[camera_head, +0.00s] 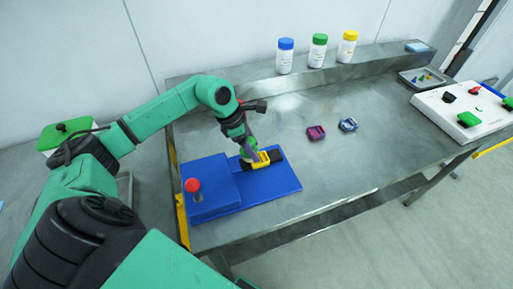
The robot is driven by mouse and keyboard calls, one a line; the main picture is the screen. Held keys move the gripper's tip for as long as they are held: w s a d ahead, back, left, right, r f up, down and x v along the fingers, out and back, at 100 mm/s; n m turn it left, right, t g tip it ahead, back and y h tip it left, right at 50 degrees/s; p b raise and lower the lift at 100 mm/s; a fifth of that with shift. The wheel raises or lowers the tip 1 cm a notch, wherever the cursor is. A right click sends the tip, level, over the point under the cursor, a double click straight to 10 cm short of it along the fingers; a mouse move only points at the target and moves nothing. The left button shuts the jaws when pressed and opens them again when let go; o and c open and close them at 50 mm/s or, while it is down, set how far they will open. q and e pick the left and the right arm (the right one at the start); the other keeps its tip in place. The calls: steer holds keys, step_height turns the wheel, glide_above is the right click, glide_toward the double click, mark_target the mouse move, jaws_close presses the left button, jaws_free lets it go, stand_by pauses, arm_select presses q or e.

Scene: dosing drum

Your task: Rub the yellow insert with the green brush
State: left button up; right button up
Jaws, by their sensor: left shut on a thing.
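The yellow insert (264,157) is at the dark slot of the blue base (265,190), on the left part of the metal table. My left gripper (250,153) reaches down from above and is shut on the yellow insert; its fingertips are small and partly merge with it. The insert's underside is hidden, so I cannot tell whether it is seated. I cannot make out the green brush for certain; small coloured pieces, one of them greenish, lie in a grey tray (408,80) at the back right. My right gripper is not in view.
A red knob (193,185) stands on the blue base. A purple insert (316,133) and a blue insert (348,125) lie mid-table. Three bottles with blue (285,58), green (318,52) and yellow (347,48) caps stand on the back ledge. A white control box (462,110) is at right.

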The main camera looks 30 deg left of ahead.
mark_target(253, 139)
arm_select(q)
steer(key=shift+p+v, duration=0.55)
steer(key=shift+v, duration=0.6)
steer(key=shift+w+d+r+p, duration=0.2)
steer(key=shift+r+p, duration=0.2)
steer(key=shift+r, duration=0.35)
steer(key=shift+w+d+r+p, duration=0.2)
steer(key=shift+r+p, duration=0.2)
steer(key=shift+r, duration=0.4)
step_height(253, 139, up, 2)
steer(key=shift+s+a+r+p, duration=0.1)
steer(key=shift+s+p, duration=0.05)
steer(key=shift+p, duration=0.45)
steer(key=shift+r, duration=0.35)
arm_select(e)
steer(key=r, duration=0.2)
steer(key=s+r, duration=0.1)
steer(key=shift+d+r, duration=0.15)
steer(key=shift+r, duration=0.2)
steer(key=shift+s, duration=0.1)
